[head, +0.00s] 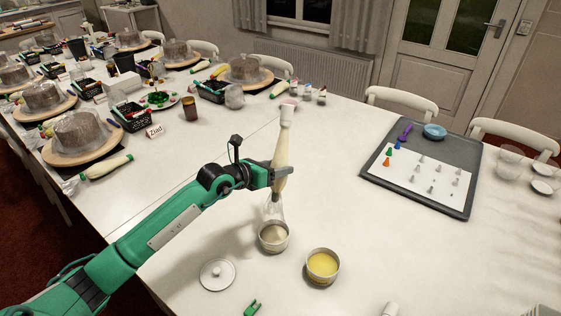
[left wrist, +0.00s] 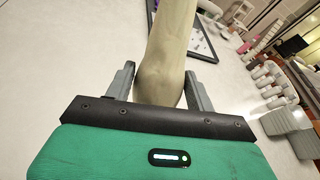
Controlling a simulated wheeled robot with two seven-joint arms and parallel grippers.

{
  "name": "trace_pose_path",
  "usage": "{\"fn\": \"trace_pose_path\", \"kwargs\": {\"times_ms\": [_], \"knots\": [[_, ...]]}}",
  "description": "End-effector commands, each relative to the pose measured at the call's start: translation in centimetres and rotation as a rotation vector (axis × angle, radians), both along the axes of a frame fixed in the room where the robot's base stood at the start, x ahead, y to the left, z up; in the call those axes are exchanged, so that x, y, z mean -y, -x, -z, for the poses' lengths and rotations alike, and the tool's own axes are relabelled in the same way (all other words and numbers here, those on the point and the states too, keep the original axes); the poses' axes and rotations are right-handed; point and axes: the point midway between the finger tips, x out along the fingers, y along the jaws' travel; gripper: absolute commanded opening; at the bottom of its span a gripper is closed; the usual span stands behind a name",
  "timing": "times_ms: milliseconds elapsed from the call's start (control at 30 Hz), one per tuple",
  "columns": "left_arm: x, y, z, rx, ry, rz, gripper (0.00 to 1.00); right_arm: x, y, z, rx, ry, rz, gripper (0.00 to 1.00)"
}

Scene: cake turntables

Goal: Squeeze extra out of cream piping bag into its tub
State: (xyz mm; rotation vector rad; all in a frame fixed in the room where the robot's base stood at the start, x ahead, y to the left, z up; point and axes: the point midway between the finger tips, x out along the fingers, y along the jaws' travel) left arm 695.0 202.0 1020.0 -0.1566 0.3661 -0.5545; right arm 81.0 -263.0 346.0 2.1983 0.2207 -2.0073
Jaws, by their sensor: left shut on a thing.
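The bag also fills the middle of the left wrist view (left wrist: 169,45), between the two fingers. Its clear lower end points down over a small tub (head: 273,245) with greyish-cream contents. I cannot tell whether the tip touches the contents. A second tub (head: 322,270) with yellow contents stands to the right. My right gripper is not clearly in view.
A dark tray (head: 465,205) with a white sheet of small nozzles lies at the right. Wrapped cakes on turntables (head: 78,135), black baskets and other bags line the far left. A small green piece (head: 252,308) lies near the front. The table's middle right is clear.

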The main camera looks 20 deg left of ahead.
Motion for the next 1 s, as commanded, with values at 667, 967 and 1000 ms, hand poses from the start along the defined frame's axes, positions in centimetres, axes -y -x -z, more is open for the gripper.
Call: {"fn": "trace_pose_path", "kwargs": {"times_ms": [667, 967, 1000], "knots": [[0.0, 0.0, 4.8, 0.004, 0.003, -0.004, 0.47, -0.3, -2.1, 3.0, 0.016, -0.002, 0.003, 0.36], [0.0, 0.0, 4.8, 0.004, 0.002, -0.003, 0.47, -0.3, -2.3, 2.8, 0.017, -0.002, 0.003, 0.36], [0.0, 0.0, 4.8, 0.004, 0.002, -0.003, 0.47, -0.3, -2.3, 2.8, 0.017, -0.002, 0.003, 0.36]]}}
